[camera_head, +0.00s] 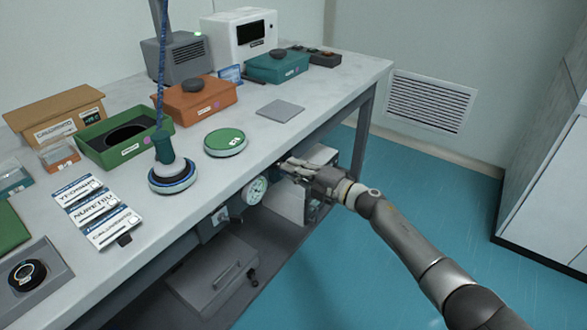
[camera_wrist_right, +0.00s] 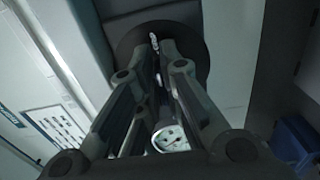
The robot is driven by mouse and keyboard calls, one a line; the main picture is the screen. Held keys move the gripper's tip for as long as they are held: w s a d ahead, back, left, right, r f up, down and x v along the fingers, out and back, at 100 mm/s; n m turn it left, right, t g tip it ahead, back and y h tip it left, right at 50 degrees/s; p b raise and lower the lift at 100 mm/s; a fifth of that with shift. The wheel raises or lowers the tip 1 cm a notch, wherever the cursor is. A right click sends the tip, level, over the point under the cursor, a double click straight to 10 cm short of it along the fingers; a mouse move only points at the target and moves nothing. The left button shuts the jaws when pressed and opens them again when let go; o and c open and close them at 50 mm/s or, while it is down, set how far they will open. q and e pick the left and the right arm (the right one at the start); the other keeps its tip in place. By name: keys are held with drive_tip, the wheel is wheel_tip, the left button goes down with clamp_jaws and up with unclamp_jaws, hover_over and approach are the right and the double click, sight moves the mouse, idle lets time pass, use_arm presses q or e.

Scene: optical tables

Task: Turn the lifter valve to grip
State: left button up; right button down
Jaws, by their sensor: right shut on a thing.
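My right gripper (camera_head: 283,168) reaches in from the right to the table's front edge, just right of a round white gauge (camera_head: 255,190). Its fingers are shut on what looks like the lifter valve's handle, which the fingers mostly hide in the head view. In the right wrist view, a dark round body (camera_wrist_right: 128,42), likely the valve, lies beyond the gripper (camera_wrist_right: 158,70), with a small pale mark at the fingertips. The valve's setting cannot be read. The lifter (camera_head: 168,150), a green grip on a blue hose, stands upright on a round disc on the table. My left gripper is not in view.
On the table (camera_head: 262,128) are a green-topped disc (camera_head: 225,141), a green bin (camera_head: 95,150), an orange bin (camera_head: 215,97), a teal bin (camera_head: 272,70) and label cards (camera_head: 92,210). A grey case (camera_head: 212,275) sits below. The blue floor at right is open.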

drive_tip(key=c, duration=1.6)
unclamp_jaws()
drive_tip(key=v, duration=1.2)
